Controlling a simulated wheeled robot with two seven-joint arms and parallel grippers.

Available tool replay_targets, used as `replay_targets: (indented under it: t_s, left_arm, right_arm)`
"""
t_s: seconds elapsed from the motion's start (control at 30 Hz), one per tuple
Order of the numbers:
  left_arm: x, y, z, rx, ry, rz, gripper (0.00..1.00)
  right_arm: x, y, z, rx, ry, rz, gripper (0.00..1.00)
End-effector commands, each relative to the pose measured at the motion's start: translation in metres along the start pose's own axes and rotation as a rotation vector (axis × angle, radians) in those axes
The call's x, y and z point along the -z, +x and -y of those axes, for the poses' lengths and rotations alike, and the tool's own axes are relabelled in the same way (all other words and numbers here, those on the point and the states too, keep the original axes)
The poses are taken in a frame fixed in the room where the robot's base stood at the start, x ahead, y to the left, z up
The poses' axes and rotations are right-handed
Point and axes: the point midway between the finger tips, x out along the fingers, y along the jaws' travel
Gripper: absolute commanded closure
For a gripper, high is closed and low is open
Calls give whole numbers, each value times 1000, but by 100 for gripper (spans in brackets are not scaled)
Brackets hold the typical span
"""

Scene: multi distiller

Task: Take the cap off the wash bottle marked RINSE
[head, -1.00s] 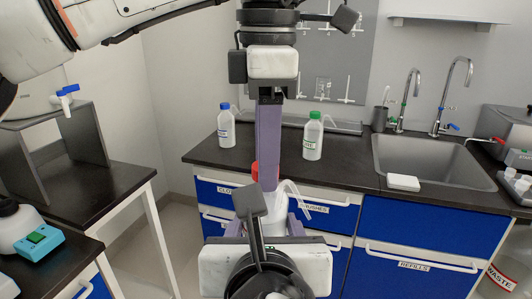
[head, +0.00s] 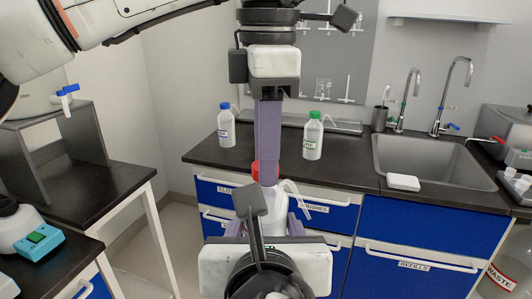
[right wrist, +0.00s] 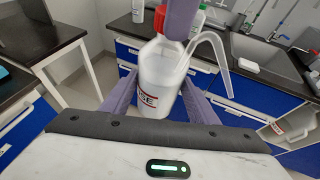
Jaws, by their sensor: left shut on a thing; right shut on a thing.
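In the head view the bottle (head: 268,217) and the red cap (head: 255,170) are partly hidden by my left gripper's finger. My right gripper (right wrist: 158,100) is shut on the bottle's body and holds it upright in front of the counter. My left gripper (head: 267,183) comes down from above and is shut on the red cap, which appears still at the bottle's neck.
A blue-capped bottle (head: 226,127) and a green-capped bottle (head: 313,137) stand on the dark counter (head: 270,143) behind. A sink (head: 433,160) with two taps is at the right. A side table (head: 100,192) stands at the left.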

Motion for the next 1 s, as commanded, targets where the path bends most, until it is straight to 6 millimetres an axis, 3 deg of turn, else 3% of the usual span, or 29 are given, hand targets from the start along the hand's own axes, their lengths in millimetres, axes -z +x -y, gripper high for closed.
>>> replay_targets:
  t_s: [0.37, 1.0]
  left_arm:
    - [0, -2, 0, 0, 0, 0, 99]
    - [0, -22, 0, -1, 1, 0, 99]
  right_arm:
    - [-1, 0, 0, -1, 2, 4, 58]
    - [-1, 0, 0, -1, 2, 4, 58]
